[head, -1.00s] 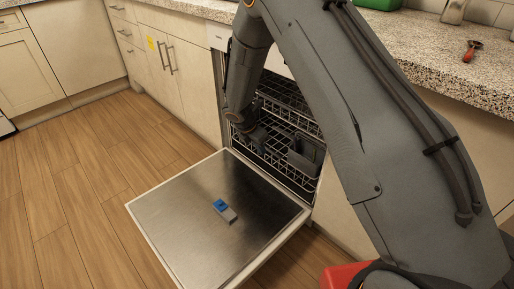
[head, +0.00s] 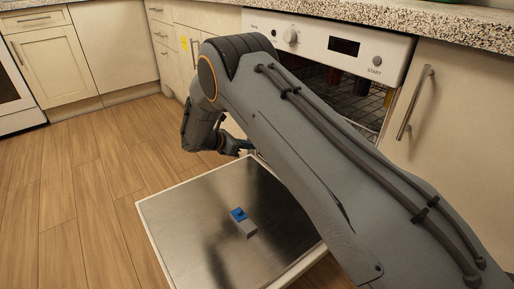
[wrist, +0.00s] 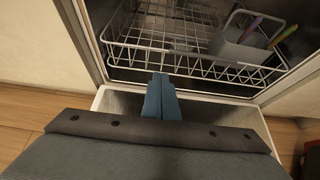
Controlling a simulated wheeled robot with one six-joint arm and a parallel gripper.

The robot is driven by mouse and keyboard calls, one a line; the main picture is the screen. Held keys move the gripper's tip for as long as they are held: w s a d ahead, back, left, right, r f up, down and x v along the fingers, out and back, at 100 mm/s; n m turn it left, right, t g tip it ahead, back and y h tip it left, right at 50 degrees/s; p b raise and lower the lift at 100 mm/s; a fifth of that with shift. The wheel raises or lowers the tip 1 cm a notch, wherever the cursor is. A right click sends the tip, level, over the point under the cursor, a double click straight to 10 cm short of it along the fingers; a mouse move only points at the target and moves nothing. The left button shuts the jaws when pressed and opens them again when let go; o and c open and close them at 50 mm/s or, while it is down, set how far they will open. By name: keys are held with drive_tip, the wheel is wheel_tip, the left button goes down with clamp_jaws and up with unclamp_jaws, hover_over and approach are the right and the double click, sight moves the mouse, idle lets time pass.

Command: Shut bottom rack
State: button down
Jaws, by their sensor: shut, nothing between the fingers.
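The bottom rack (wrist: 200,62) is a white wire rack inside the dishwasher in the wrist view. Its front rail runs across the opening, near the inner edge of the lowered door. A grey cutlery basket (wrist: 238,42) with coloured handles stands at its right. In the head view my arm hides most of this rack. My gripper (wrist: 161,82) shows as two blue fingers, closed together and empty, pointing at the rack's front. I cannot tell whether they touch it. In the head view my gripper (head: 246,147) is above the door's far left part.
The dishwasher door (head: 185,215) lies open and low, with a blue and grey dispenser (head: 243,222) on its inner face. The control panel (head: 325,45) is above the opening. Cabinets flank the machine. Wood floor (head: 75,200) is free at the left.

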drive_tip(key=r+b+x, duration=0.1)
drive_tip(key=b+x, duration=0.3)
drive_tip(key=x, duration=0.7)
drive_tip(key=shift+w+d+r, duration=0.15)
drive_tip(key=shift+w+d, duration=0.3)
drive_tip(key=shift+d, duration=0.2)
